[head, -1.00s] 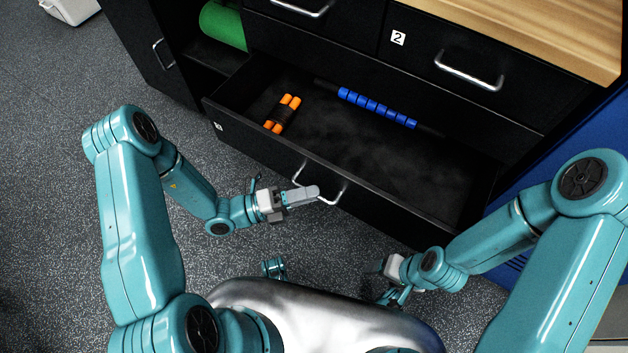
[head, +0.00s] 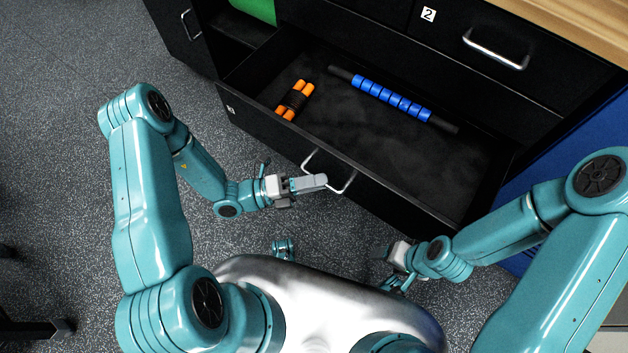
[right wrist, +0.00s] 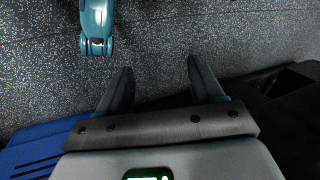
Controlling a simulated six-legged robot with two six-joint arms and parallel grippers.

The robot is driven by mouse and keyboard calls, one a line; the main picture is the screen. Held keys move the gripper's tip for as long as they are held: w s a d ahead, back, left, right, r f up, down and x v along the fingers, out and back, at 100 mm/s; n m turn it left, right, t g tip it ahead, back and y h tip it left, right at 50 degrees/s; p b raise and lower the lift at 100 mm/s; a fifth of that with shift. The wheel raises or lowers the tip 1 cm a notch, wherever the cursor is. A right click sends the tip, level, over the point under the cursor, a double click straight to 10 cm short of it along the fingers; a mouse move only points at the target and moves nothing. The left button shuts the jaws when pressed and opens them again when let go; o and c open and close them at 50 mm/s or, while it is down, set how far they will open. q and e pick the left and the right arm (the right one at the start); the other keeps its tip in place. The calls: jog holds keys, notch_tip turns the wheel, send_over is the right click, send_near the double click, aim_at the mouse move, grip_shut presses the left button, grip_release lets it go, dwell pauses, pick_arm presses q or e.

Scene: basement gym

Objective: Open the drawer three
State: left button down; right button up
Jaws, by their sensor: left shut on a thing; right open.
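The lower drawer (head: 290,146) is pulled out from the black cabinet, and its dark inside shows. A small label on its front at the left is too blurred to read for sure. Its silver handle (head: 345,186) is on the front panel. My left gripper (head: 318,182) is at the handle and shut on it. My right gripper (head: 392,266) is low in front of the drawer's right part, apart from it. In the right wrist view its two fingers (right wrist: 160,88) are spread with nothing between them.
Inside the drawer lie an orange and black item (head: 294,100) and a blue massage stick (head: 392,96). Drawer 2 (head: 470,60) above is shut. A blue panel (head: 570,165) stands at the right. Speckled floor (head: 70,120) is free at the left.

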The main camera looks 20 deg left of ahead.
pick_arm(q)
jog(key=c, duration=1.2)
grip_release()
jog(key=shift+w, duration=0.1)
jog(key=shift+o, duration=0.2)
jog(key=p+v, duration=0.1)
jog(key=v, duration=1.5)
jog(key=shift+a, duration=0.15)
